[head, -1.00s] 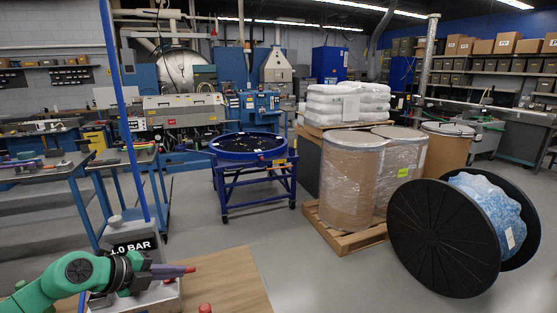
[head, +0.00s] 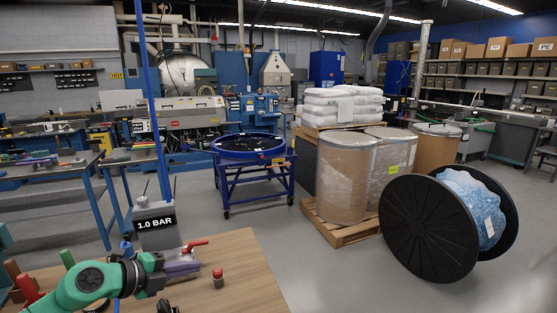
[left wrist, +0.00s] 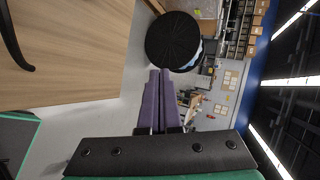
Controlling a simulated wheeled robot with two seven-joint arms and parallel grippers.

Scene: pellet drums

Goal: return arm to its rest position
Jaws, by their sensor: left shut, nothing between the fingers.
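My left gripper (head: 196,266) is at the lower left of the head view, on the green arm, low in front of the grey block labelled 1.0 BAR (head: 156,222). Its purple fingers also show in the left wrist view (left wrist: 160,78), lying side by side with nothing between them. The fingers appear over or close to the wooden tabletop (head: 235,275); the exact height cannot be told. My right gripper is not in view.
On the tabletop are a red-handled valve (head: 194,246), partly behind the gripper, and a red knob (head: 218,276). A blue post (head: 152,100) rises behind. Beyond are a blue drum stand (head: 252,160), wrapped drums (head: 345,180) on a pallet and a black reel (head: 428,228). Grey floor between is clear.

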